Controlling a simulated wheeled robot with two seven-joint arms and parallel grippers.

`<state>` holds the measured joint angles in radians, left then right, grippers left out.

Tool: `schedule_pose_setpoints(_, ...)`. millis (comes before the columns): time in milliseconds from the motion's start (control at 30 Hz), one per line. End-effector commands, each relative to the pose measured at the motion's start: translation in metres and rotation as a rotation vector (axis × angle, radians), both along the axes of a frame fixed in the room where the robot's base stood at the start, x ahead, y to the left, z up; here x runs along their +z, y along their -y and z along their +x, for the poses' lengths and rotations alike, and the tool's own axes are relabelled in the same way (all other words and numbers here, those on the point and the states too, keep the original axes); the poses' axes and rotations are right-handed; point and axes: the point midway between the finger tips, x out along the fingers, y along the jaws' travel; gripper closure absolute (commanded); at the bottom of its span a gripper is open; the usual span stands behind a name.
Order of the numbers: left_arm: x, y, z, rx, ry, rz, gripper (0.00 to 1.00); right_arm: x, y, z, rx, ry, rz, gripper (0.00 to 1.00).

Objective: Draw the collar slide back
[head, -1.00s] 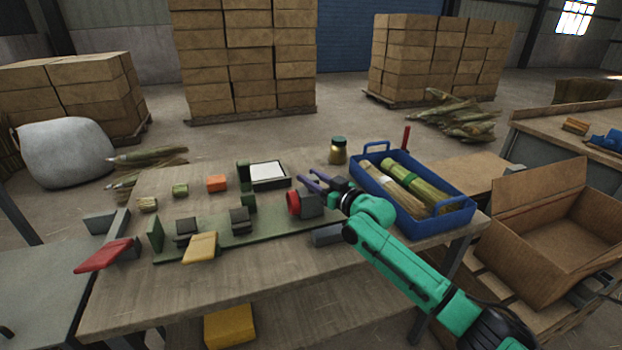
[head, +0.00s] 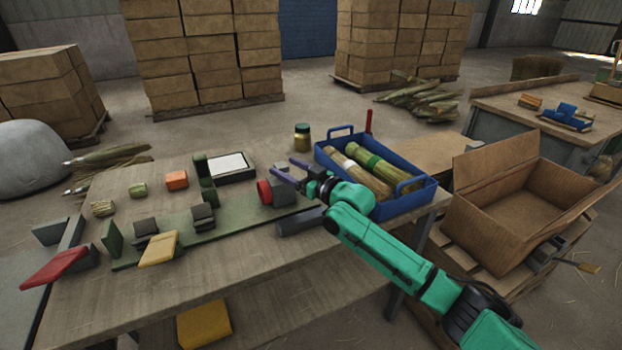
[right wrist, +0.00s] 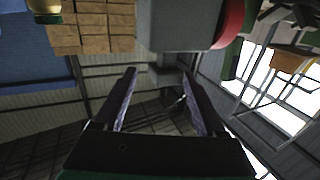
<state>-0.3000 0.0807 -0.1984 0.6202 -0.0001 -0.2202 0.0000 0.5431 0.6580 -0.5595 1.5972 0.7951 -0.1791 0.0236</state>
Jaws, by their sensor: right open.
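A dark grey block with a red ring (head: 278,192) on its left side sits at the right end of a long green base (head: 228,229) on the table; I take it for the collar slide. My right gripper (head: 285,168) is open, with purple fingers pointing left, just above and behind the block in the head view. In the right wrist view the grey block (right wrist: 178,25) and its red ring (right wrist: 231,24) show beyond the fingertips, and the space between the fingers (right wrist: 158,88) is empty. My left gripper is out of view.
A blue tote (head: 402,207) with brush bundles stands right of my right gripper, and a jar (head: 302,138) stands behind. A yellow paddle (head: 160,248) and a red paddle (head: 54,268) are at left. The table's front area is clear. An open carton (head: 520,205) is at right.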

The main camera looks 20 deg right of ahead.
Motion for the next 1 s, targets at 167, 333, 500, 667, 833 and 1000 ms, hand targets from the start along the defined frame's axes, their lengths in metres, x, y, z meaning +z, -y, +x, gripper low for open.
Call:
schedule_pose_setpoints(167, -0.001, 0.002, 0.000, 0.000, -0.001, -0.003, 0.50, -0.002, 0.018, -0.037, 0.001, -0.003, -0.006, 0.27)
schedule_pose_setpoints(333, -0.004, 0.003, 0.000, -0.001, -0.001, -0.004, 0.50, -0.004, 0.038, -0.074, -0.002, -0.006, -0.006, 0.27)
schedule_pose_setpoints(500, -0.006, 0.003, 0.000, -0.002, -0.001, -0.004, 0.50, -0.003, 0.052, -0.101, -0.003, -0.004, -0.003, 0.27)
schedule_pose_setpoints(667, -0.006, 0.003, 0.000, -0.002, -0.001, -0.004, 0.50, -0.001, 0.057, -0.111, -0.002, -0.002, -0.002, 0.27)
schedule_pose_setpoints(833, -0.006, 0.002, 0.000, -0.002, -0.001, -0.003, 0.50, 0.001, 0.057, -0.112, -0.001, 0.001, -0.002, 0.27)
schedule_pose_setpoints(1000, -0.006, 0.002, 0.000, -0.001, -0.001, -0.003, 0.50, 0.000, 0.057, -0.112, -0.002, 0.000, -0.001, 0.27)
